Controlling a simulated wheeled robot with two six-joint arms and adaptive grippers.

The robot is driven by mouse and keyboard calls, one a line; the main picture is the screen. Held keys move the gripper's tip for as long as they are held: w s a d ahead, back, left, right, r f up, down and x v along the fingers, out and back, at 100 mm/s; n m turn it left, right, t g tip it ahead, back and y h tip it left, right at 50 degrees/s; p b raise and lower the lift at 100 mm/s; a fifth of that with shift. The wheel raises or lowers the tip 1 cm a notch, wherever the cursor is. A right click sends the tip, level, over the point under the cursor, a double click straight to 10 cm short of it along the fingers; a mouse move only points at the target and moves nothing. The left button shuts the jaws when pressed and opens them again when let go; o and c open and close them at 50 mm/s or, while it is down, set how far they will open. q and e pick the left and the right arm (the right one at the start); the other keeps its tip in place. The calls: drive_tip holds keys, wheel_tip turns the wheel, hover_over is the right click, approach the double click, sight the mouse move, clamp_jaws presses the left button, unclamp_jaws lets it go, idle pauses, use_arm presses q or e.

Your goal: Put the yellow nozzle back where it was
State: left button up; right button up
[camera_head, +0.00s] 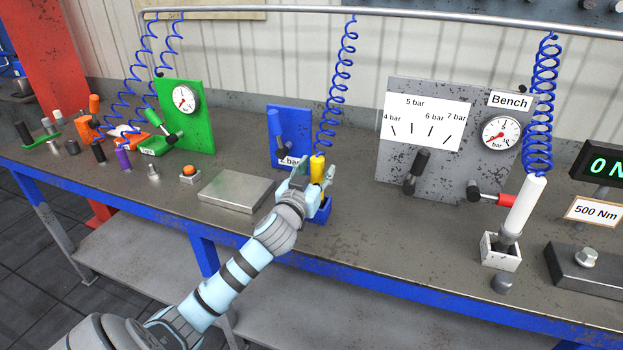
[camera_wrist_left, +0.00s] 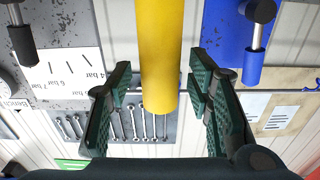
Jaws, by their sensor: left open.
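The yellow nozzle (camera_head: 317,170) stands upright at a blue holder box (camera_head: 319,212) on the bench, with a blue coiled hose (camera_head: 337,85) above it. My left gripper (camera_head: 308,181) is at the nozzle with its fingers around it. In the left wrist view the yellow nozzle (camera_wrist_left: 160,60) lies between the two open fingers of my left gripper (camera_wrist_left: 162,92), with gaps visible on both sides. The nozzle's lower end is partly hidden by the gripper in the head view, so I cannot tell how deep it sits in the box. My right gripper is not in view.
A blue panel (camera_head: 287,125) with a lever stands behind the nozzle. A metal plate (camera_head: 236,191) lies to its left. A grey gauge panel (camera_head: 440,150) and a white nozzle (camera_head: 523,205) in a white holder (camera_head: 499,251) are to the right.

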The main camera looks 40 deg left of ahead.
use_arm(q)
drive_tip(key=v, duration=1.1)
drive_tip(key=shift+s+d, duration=0.15)
drive_tip(key=shift+s, duration=0.1)
